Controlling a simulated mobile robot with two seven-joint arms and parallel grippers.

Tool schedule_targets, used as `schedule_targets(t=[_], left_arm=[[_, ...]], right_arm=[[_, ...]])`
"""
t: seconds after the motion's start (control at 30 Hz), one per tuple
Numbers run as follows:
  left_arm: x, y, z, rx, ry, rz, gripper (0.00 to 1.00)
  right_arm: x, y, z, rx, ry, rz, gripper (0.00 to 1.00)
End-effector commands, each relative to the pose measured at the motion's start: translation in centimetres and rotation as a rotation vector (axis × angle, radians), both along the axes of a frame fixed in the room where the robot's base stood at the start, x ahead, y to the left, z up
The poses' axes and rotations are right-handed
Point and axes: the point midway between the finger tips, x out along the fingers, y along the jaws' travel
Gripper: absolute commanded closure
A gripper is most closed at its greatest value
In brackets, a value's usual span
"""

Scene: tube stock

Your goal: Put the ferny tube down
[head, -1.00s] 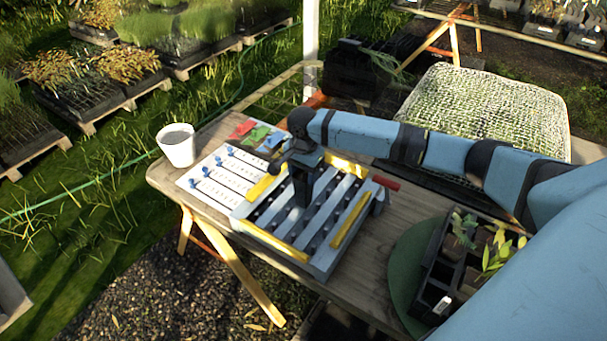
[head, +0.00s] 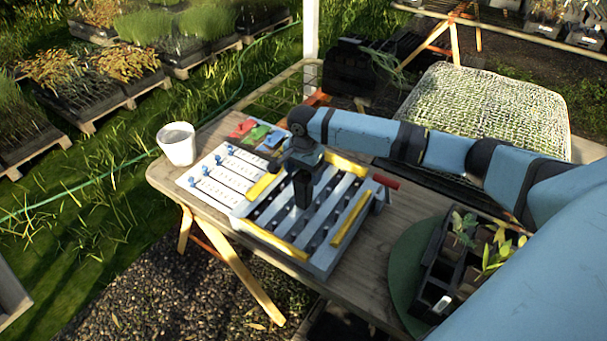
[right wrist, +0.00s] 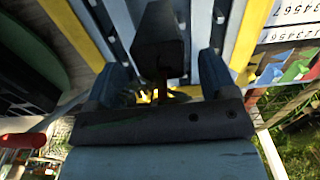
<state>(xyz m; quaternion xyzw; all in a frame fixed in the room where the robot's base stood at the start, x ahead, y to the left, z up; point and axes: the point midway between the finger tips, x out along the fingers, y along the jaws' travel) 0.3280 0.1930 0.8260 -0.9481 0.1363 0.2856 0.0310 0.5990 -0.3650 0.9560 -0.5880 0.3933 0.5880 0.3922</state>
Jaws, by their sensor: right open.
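My right gripper (head: 302,176) points down over the slatted grey rack (head: 322,262) with yellow bars. In the right wrist view its two fingers (right wrist: 161,72) stand apart, open, on either side of a dark tapered tube (right wrist: 160,38). The tube's foot is over or among the rack's slats; I cannot tell how deep it sits. Its foliage is mostly hidden by the gripper, so I cannot confirm that it is the ferny one. My left gripper is not in view.
A white numbered board (head: 215,180) with blue knobs adjoins the rack, beside red, green and blue pieces (head: 255,135). A white cup (head: 177,146) stands at the table's left corner. A black tray of seedlings (head: 432,275) is on a green round mat (head: 398,262).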

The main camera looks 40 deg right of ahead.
Motion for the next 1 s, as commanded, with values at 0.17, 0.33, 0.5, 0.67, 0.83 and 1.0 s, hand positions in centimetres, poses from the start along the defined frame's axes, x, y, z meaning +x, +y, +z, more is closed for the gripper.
schedule_targets(t=[0.17, 0.33, 0.5, 0.67, 0.83, 1.0], left_arm=[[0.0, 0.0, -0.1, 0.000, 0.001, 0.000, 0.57], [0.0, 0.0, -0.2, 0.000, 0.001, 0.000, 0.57], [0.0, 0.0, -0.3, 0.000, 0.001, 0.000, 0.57], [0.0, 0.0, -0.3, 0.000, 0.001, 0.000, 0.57], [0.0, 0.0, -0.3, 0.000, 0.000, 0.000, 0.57], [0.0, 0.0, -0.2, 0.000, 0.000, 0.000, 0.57]], right_arm=[[0.1, 0.0, 3.8, 0.001, -0.003, 0.001, 0.22], [0.1, 0.0, 7.4, 0.001, -0.004, 0.000, 0.22], [0.1, 0.0, 10.0, 0.001, -0.002, 0.000, 0.22], [0.1, 0.0, 10.9, 0.000, 0.000, -0.001, 0.22], [0.1, 0.0, 11.0, 0.000, 0.001, -0.001, 0.22], [0.0, 0.0, 11.0, 0.000, 0.000, -0.001, 0.22]])
